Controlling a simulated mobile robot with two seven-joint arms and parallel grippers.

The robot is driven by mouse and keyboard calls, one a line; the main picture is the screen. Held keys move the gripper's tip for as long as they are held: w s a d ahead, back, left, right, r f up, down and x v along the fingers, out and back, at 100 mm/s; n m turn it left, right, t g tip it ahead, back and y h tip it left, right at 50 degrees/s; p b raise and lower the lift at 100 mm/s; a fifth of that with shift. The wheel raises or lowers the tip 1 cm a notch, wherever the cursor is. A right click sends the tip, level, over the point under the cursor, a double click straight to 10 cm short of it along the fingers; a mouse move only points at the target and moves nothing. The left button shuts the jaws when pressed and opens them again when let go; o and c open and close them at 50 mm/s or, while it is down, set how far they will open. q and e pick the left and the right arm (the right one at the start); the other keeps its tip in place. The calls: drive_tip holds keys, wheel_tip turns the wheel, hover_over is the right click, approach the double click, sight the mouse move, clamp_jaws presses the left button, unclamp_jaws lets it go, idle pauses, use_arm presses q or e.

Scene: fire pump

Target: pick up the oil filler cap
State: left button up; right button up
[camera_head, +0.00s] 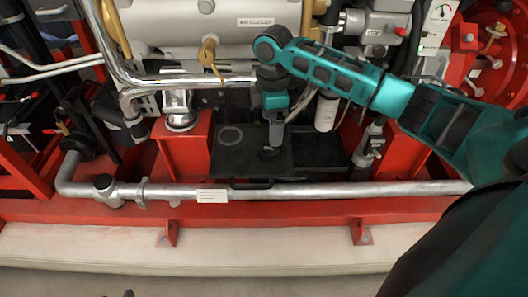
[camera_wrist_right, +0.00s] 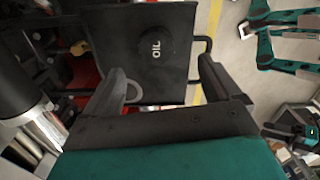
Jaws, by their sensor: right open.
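The oil filler cap (camera_wrist_right: 152,47) is a round black cap with white "OIL" lettering in the right wrist view. It lies on a flat black plate or tray (camera_wrist_right: 115,25). In the head view the cap (camera_head: 270,153) is a dark shape on this tray, just below my right gripper (camera_head: 274,143). My right gripper reaches down from above. In the right wrist view its two dark fingers (camera_wrist_right: 162,68) are apart with nothing between them, and the cap appears beyond the gap. The exact height above the cap is hard to judge. My left gripper is not in view.
A light ring mark (camera_head: 230,137) lies on the tray left of the cap. A silver pipe (camera_head: 330,190) and red frame rail (camera_head: 290,210) run in front. A white cylinder (camera_head: 326,112) stands close right of the gripper. The air cooler tank (camera_head: 215,22) is behind.

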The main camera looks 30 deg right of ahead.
sight(269, 148)
wheel_tip(269, 148, down, 3)
drive_tip(key=shift+f+b, duration=0.15)
drive_tip(key=shift+b, duration=0.15)
drive_tip(key=shift+f, duration=0.75)
drive_tip(key=f, duration=0.1)
drive_tip(key=f+b, duration=0.1)
drive_tip(key=f, duration=0.1)
drive_tip(key=f+b, duration=0.1)
drive_tip(key=shift+w+f, duration=0.35)
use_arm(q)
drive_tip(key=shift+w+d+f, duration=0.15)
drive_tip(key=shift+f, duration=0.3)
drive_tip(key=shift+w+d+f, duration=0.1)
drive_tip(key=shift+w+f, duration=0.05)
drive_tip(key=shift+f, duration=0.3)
use_arm(e)
drive_tip(key=shift+c, duration=0.9)
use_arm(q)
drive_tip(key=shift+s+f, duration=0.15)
use_arm(e)
drive_tip(key=shift+r, duration=0.1)
drive_tip(key=c, duration=1)
